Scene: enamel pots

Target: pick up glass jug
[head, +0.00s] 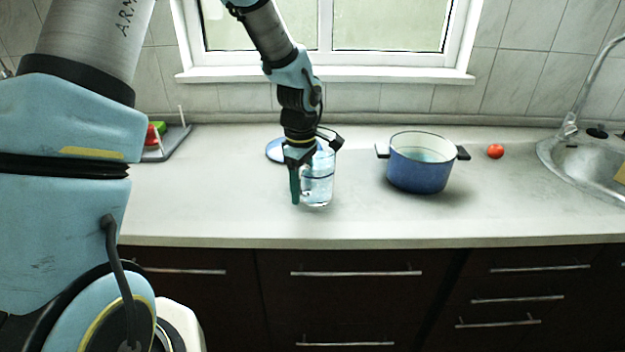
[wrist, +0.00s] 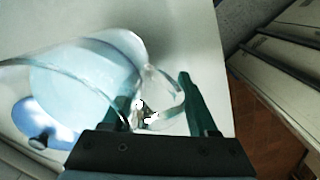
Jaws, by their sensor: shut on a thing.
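The clear glass jug (head: 320,180) stands upright on the counter, left of the blue pot. It also shows large in the wrist view (wrist: 90,65), with its wide round rim and a curved handle. My gripper (head: 296,188) points down at the jug's left side in the head view. In the wrist view my gripper (wrist: 165,105) has its dark green fingers around the jug's handle and is shut on it. The near finger is partly hidden behind the glass. In the head view the jug's base appears to be on the counter.
A blue pot (head: 418,172) with two dark handles stands to the right. A tomato (head: 495,151) and the sink (head: 580,160) are farther right. A blue-rimmed disc (head: 278,150) lies behind the jug. A grey rack (head: 168,142) stands at the back left. The front counter (head: 220,222) is clear.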

